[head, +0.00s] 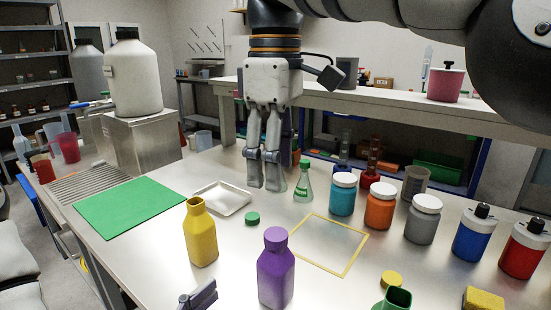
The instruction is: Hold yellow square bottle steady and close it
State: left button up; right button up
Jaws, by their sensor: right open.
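The yellow square bottle (202,238) stands upright and uncapped on the metal table, left of the purple bottle. A round yellow cap (391,279) lies on the table at the lower right, beside an open green bottle (397,299). My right gripper (264,186) hangs from above, fingers pointing down, open and empty. It is behind and to the right of the yellow bottle, left of a green-capped flask (304,185). What seems to be the tip of my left gripper (198,297) shows at the bottom edge, in front of the yellow bottle and apart from it; the remainder is out of frame.
A capped purple bottle (276,275) stands close right of the yellow one. A yellow square outline (340,274) marks clear table. Several jars, including a turquoise one (342,197), line the right.

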aim_at(199, 226)
jog(key=k+j, duration=0.85)
